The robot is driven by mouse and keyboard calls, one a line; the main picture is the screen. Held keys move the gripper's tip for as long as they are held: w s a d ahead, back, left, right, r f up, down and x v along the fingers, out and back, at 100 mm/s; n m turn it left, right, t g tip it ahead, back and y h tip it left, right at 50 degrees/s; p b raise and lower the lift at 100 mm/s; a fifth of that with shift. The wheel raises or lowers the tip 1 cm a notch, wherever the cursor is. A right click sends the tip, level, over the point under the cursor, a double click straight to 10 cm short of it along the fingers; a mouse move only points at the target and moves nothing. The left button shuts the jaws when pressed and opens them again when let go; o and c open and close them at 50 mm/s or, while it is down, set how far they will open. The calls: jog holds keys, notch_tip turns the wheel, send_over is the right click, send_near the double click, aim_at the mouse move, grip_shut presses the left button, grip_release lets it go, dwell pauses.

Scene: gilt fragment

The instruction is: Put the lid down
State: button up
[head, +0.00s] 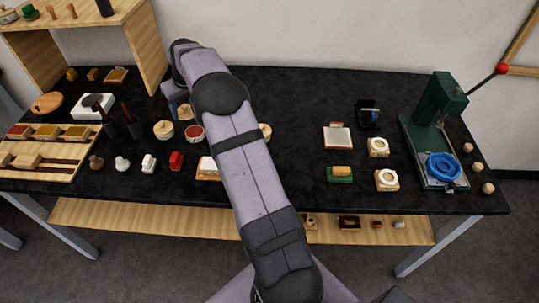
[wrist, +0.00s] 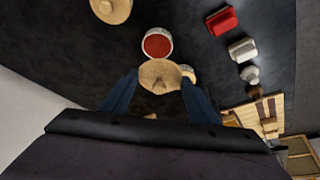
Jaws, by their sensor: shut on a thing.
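My gripper (wrist: 160,80) is shut on a round pale wooden lid (wrist: 158,72), with a dark blue finger on either side of it. In the wrist view the lid overlaps the near edge of a small pot with red contents (wrist: 157,44). I cannot tell the gap between lid and table. In the head view the open red pot (head: 195,133) stands just in front of my gripper (head: 180,110), where my arm partly hides the held lid. A similar round wooden-topped pot (head: 163,129) stands left of the red one.
A red block (head: 176,160) and several small pale items stand in front. Dark-handled tools (head: 131,124) and a wooden tray (head: 45,150) are at left. A green press (head: 437,130) stands at right. Bare black table (head: 295,110) lies right of my arm.

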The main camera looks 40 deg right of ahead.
jog(key=s+a+f+p, duration=0.1)
jog(key=s+a+f, duration=0.2)
jog(key=s+a, duration=1.15)
jog(key=s+d+m+p, duration=0.2)
jog(key=s+d+p, duration=0.1)
jog(key=d, duration=0.4)
jog(key=s+d+r+m+h+p, duration=0.1)
jog(key=s+d+m+p, duration=0.1)
jog(key=d, duration=0.4)
jog(key=s+d+m+h+p, duration=0.1)
jog(key=s+d+m+p, duration=0.1)
jog(key=s+d+p, duration=0.2)
jog(key=shift+d+r+p, duration=0.15)
jog(key=shift+d+p, duration=0.15)
jog(key=shift+d, duration=0.65)
jog(key=shift+d+r+p, duration=0.1)
jog(key=shift+d+p, duration=0.2)
jog(key=shift+d, duration=0.6)
jog(key=s+d+m+g+h+p, duration=0.1)
jog(key=s+d+m+p, duration=0.2)
jog(key=s+d, duration=0.35)
jog(key=b+x, duration=0.3)
jog(key=s+b+x, duration=0.1)
jog(key=b+x, duration=0.2)
jog(key=x, duration=0.1)
jog(key=s+a+f+b+x, duration=0.1)
jog(key=b+x, duration=0.2)
jog(key=shift+w+f, duration=0.1)
jog(key=shift+f, duration=0.2)
jog(key=shift+f, duration=0.1)
